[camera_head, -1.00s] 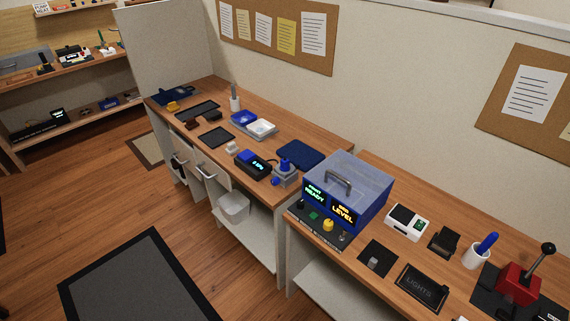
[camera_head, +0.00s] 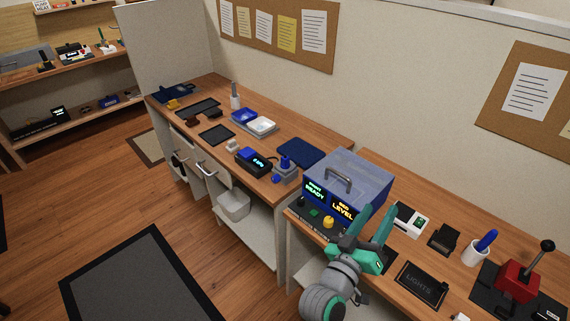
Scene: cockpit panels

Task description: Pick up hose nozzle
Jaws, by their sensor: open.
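I cannot pick out a hose nozzle for certain in the head view. A small grey fixture with a blue top and a blue knob (camera_head: 286,171) stands near the front right corner of the left desk, but its details are too small to name it. My gripper (camera_head: 380,209) has teal fingers, spread apart with nothing visible between them. It reaches in from the bottom, over the front edge of the right desk, just in front of the blue case (camera_head: 358,189). It hides part of the control panel and the dark pad there.
The right desk also holds a white device (camera_head: 408,219), a cup with a blue item (camera_head: 475,253), a LIGHTS plate (camera_head: 421,285) and a red lever unit (camera_head: 517,281). The left desk holds trays (camera_head: 262,126) and a blue pad (camera_head: 301,151). Floor in front is open.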

